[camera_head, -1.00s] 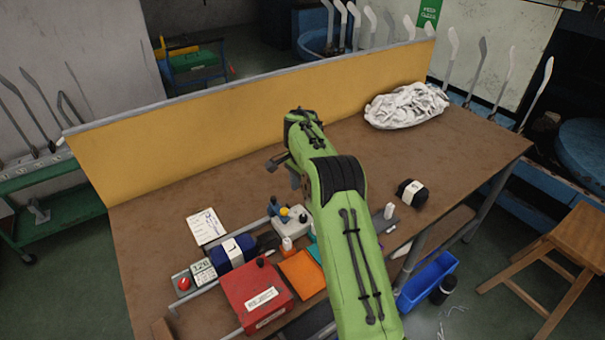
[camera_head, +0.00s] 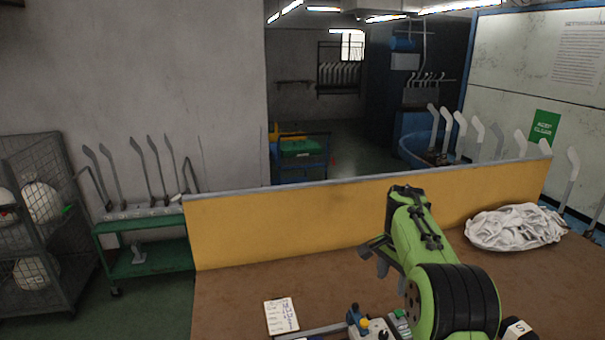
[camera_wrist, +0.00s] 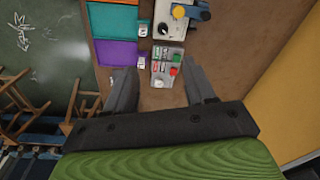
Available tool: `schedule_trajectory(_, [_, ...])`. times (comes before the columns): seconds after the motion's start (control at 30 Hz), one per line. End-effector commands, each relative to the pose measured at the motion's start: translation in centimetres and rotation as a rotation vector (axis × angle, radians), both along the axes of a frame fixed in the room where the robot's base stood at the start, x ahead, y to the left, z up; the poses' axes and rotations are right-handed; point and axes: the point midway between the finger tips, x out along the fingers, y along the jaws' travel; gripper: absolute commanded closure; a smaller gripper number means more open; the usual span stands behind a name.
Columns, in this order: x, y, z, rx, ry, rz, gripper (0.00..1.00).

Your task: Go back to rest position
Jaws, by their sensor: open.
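My gripper (camera_head: 383,266) hangs over the brown workbench (camera_head: 240,300), in front of the yellow back panel, at the end of my green arm. In the wrist view my gripper (camera_wrist: 160,82) points down with its two dark fingers spread wide. Nothing is held between them. Below it, between and beyond the fingers, lies a small grey control box (camera_wrist: 167,66) with red and green buttons. The gripper appears clear of the bench, though the exact height is hard to tell.
The yellow panel (camera_head: 300,225) closes off the bench's back. A green cart (camera_head: 145,258) stands left.

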Motion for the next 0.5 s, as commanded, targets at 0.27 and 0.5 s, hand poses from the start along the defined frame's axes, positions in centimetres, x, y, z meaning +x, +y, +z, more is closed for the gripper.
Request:
schedule_trajectory(0.27, [-9.9,3.5,9.0,-0.091,-0.118,0.365,0.46])
schedule_trajectory(0.5, [-20.4,6.1,11.0,-0.167,-0.218,0.663,0.46])
